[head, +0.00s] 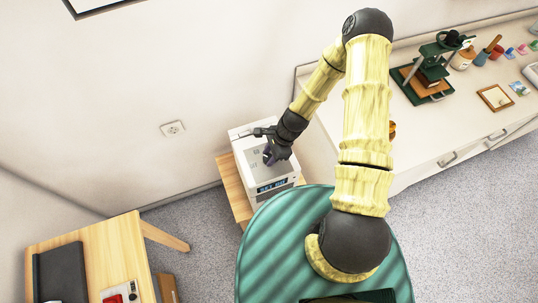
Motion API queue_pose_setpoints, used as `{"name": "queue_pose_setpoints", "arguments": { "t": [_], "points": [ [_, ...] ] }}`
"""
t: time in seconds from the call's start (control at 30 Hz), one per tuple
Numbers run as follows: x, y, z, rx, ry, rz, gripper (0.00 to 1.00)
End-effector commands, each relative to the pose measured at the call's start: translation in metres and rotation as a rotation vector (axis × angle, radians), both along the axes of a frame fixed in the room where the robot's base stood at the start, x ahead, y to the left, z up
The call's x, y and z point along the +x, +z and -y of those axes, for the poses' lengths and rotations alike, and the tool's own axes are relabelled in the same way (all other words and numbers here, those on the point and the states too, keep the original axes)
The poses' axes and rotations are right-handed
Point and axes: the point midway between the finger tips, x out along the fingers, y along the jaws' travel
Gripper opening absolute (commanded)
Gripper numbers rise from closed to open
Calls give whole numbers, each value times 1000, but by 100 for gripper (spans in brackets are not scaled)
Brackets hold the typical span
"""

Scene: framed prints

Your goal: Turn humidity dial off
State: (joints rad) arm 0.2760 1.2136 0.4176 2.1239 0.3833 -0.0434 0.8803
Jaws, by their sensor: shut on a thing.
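A white box-shaped device (243,176) with a grey top panel and a lit display (272,186) on its front edge stands on a small wooden stand. The humidity dial (267,155) is a small dark purple knob on the device's top, mostly hidden by my gripper. My gripper (270,158) reaches down over the top panel from the right and is shut on the dial. The dial's marks and the display's text are too small to read.
A wooden table (120,245) is at the lower left, with a dark flat item and a red and white item on it. A long white counter (410,125) with a green press, frames and small pots is at the right.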

Motion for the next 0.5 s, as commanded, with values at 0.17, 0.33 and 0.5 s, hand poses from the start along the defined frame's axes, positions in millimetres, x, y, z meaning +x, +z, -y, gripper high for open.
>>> {"name": "queue_pose_setpoints", "arguments": {
  "t": [0.17, 0.33, 0.5],
  "points": [
    [1, -1, -1, -1, 150, 1, 11],
    [2, -1, -1, -2, 309, 1, 11],
    [3, -1, -2, -1, 473, 0, 11]
  ]
}}
